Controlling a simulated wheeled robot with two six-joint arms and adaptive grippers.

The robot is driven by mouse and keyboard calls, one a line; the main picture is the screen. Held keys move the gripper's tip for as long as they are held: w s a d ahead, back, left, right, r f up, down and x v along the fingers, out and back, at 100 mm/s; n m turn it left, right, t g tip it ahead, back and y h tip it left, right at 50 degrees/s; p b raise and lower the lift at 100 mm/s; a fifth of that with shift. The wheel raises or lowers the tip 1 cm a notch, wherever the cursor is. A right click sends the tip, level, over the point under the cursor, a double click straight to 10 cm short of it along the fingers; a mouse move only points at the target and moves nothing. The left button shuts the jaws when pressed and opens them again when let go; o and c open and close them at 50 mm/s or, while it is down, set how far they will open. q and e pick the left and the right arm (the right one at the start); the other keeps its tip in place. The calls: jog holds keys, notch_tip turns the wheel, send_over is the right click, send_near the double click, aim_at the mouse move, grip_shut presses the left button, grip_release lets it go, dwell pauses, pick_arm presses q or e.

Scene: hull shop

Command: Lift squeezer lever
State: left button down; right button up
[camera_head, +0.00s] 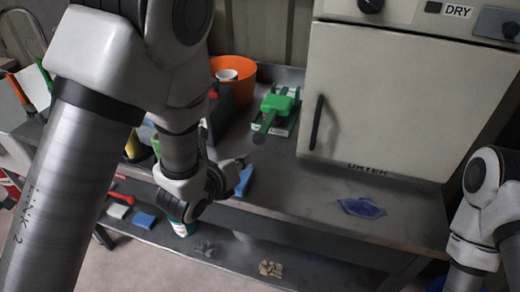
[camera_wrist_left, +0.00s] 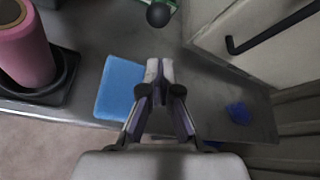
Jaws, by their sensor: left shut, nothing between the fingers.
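The green squeezer (camera_head: 283,100) stands on the grey bench beside the white dryer. Its lever (camera_head: 266,122) slopes down toward the bench front and ends in a dark ball knob (camera_head: 258,138). In the left wrist view the knob (camera_wrist_left: 158,14) shows at the top edge, with a sliver of green behind it. My left gripper (camera_head: 243,161) is shut and empty, in front of the knob and apart from it. In the left wrist view its closed fingertips (camera_wrist_left: 158,66) point toward the knob. My right gripper is out of view; only part of the right arm shows.
The dryer (camera_head: 400,100) with its dark handle (camera_head: 317,122) stands close to the right. A blue sponge (camera_wrist_left: 120,88) lies beside my left gripper. A blue cloth (camera_head: 362,207) lies on the bench, an orange bucket (camera_head: 240,72) behind. A pink roll (camera_wrist_left: 24,45) stands in a dark holder.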

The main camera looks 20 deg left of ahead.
pick_arm(q)
jog(key=p+x, duration=0.2)
jog(key=x, duration=0.8)
jog(key=shift+f, duration=0.1)
jog(key=shift+w+d+f, duration=0.1)
jog(key=shift+w+f, duration=0.15)
jog(key=shift+w, duration=0.15)
jog(key=shift+s, duration=0.1)
jog(key=shift+r+p, duration=0.15)
jog(key=shift+p, duration=0.15)
